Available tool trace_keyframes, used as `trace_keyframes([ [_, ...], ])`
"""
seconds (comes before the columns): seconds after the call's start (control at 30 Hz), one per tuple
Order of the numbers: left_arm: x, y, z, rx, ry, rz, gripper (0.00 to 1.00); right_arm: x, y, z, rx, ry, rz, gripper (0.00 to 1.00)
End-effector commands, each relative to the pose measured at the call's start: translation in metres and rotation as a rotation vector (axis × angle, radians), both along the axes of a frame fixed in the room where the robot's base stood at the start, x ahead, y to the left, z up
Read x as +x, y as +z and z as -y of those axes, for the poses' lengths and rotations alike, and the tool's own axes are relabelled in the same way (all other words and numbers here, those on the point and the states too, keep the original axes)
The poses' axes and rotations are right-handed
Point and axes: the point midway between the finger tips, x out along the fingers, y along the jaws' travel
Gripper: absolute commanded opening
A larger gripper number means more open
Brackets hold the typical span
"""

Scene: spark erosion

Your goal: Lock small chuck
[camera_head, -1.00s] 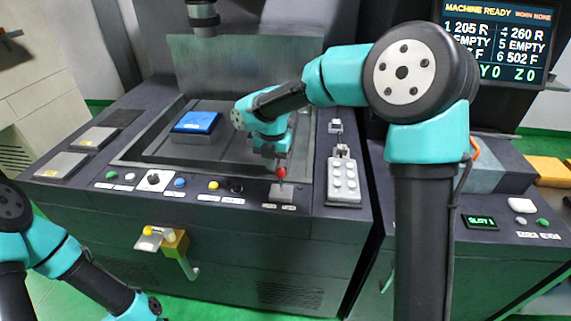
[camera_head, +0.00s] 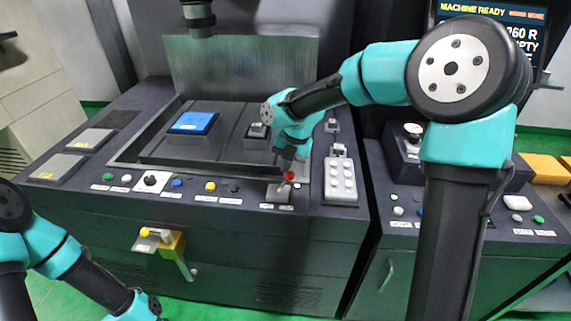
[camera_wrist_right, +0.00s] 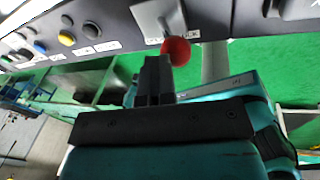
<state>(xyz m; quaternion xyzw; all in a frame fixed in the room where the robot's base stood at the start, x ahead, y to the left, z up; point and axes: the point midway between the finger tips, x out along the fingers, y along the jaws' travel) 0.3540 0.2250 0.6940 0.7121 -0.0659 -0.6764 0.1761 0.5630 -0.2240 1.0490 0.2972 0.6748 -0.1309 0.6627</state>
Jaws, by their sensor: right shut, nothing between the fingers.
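The lever with a red knob (camera_head: 289,176) stands on a grey plate (camera_head: 279,193) at the front edge of the machine panel. It leans to the right. My right gripper (camera_head: 287,160) is shut and empty, its fingertips right by the knob. In the right wrist view, the red knob (camera_wrist_right: 176,51) sits just beyond and right of the shut fingertips (camera_wrist_right: 157,62); I cannot tell whether they touch. A small grey chuck-like block (camera_head: 257,131) is in the tank, partly beside my right forearm. My left arm shows at lower left, its fingers out of frame.
A blue-topped block (camera_head: 192,122) lies in the tank. Several buttons (camera_head: 210,187) line the panel left of the lever. A grey keypad (camera_head: 340,181) is to its right. A yellow valve-like fitting (camera_head: 172,243) juts from the front.

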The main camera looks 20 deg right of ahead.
Motion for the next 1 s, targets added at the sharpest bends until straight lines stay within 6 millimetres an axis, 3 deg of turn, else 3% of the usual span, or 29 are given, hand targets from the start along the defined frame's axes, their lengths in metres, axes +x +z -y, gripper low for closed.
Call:
trace_keyframes([
  [0.47,0.0,0.0,0.0,0.0,0.0,0.0,0.0,0.004,0.008,-0.005,-0.002,-0.002,-0.003,0.0],
  [0.67,0.0,0.0,0.0,0.0,0.0,0.0,0.0,0.017,0.031,-0.017,0.0,-0.012,0.002,0.0],
  [1.0,0.0,0.0,0.0,0.0,0.0,0.0,0.0,0.006,0.091,0.012,0.0,-0.014,0.003,0.0],
])
